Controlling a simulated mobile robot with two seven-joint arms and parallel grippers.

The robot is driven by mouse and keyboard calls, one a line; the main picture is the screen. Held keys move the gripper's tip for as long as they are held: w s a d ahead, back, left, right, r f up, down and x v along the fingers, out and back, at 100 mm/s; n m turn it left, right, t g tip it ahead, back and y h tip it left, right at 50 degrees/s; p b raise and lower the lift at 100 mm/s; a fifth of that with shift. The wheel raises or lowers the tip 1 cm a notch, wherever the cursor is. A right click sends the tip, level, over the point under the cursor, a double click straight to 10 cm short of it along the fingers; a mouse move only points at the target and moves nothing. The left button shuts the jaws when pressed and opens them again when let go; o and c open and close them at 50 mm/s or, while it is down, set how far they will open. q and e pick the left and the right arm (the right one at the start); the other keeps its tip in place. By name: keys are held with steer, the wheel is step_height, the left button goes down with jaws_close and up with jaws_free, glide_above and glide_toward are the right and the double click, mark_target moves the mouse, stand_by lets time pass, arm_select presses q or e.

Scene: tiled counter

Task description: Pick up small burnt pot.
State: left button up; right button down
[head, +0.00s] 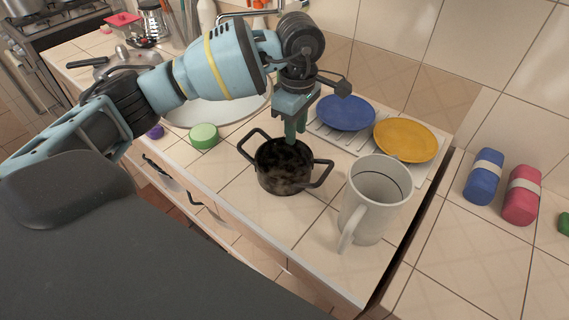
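The small burnt pot (283,180) stands upright on the tiled counter, dark and scorched inside, with a looped handle on its left and another on its right. My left gripper (291,136) points down at the far rim of the pot, its fingers overlapping the rim in the head view. The fingers are seen nearly edge-on, so I cannot tell whether they are apart or closed, or whether they touch the rim. My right gripper is not in view.
A white mug (373,205) stands close to the pot's right. A blue plate (346,113) and a yellow plate (405,140) lie on a rack behind. A green round item (204,136) sits left, by the sink (215,108). The counter's front edge is close.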

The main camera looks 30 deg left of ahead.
mark_target(295, 158)
arm_select(q)
steer(key=shift+f, duration=0.6)
step_height(295, 158, down, 3)
steer(key=shift+d+f+p, duration=0.1)
steer(key=shift+f+p, duration=0.1)
steer(key=shift+p, duration=0.1)
steer(key=shift+f, duration=0.55)
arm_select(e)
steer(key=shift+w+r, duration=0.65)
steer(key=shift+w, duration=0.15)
arm_select(q)
steer(key=shift+c, duration=0.2)
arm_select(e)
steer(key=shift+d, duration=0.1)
arm_select(q)
jaws_close()
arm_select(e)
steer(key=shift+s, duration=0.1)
